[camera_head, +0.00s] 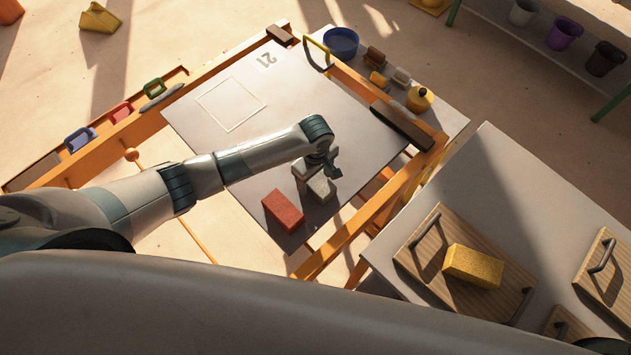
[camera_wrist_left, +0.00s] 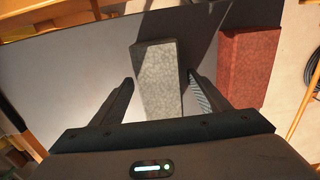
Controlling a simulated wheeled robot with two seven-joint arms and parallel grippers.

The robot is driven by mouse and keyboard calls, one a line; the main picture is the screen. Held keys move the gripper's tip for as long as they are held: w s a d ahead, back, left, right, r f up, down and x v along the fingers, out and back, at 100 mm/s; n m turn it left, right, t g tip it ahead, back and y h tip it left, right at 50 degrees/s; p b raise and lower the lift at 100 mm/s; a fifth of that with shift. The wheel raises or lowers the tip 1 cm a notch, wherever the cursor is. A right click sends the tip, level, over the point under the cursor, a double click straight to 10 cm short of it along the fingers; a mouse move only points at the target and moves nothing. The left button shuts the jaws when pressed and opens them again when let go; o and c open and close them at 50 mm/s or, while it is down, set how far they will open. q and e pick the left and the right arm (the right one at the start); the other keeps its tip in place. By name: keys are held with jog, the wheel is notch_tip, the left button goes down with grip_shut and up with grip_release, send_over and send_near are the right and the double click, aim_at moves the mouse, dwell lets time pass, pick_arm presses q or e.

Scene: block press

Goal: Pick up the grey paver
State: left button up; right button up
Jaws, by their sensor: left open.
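The grey paver (camera_head: 321,189) lies on the grey metal plate of the orange-framed press table, near the plate's front edge. My left gripper (camera_head: 319,177) is over it, with the arm reaching in from the left. In the left wrist view the grey paver (camera_wrist_left: 159,82) lies between the open fingers of the left gripper (camera_wrist_left: 162,84), one on each side, with small gaps visible. A red brick (camera_head: 283,210) lies beside it on the plate, and it also shows in the left wrist view (camera_wrist_left: 248,65), just right of the right finger. My right gripper is not in view.
A yellow block (camera_head: 472,265) lies on a wooden board (camera_head: 425,240) on the right-hand table. Coloured handled tools (camera_head: 120,112) line the left rail. A blue bowl (camera_head: 341,42) and small blocks stand at the back right. The plate's outlined square (camera_head: 231,104) is bare.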

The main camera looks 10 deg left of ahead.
aim_at(316, 179)
pick_arm(q)
jog(key=shift+c, duration=0.4)
grip_shut()
jog(key=shift+w+r, duration=0.1)
jog(key=shift+r, duration=0.05)
jog(key=shift+r+b, duration=0.3)
jog(key=shift+r, duration=0.5)
jog(key=shift+r+b, duration=0.3)
jog(key=shift+r, duration=0.65)
jog(key=s+d+r+b, duration=0.2)
jog(key=d+r, duration=0.5)
jog(key=d, duration=0.4)
jog(key=shift+d+r+b, duration=0.15)
jog(key=shift+d+b, duration=0.15)
jog(key=shift+b, duration=0.2)
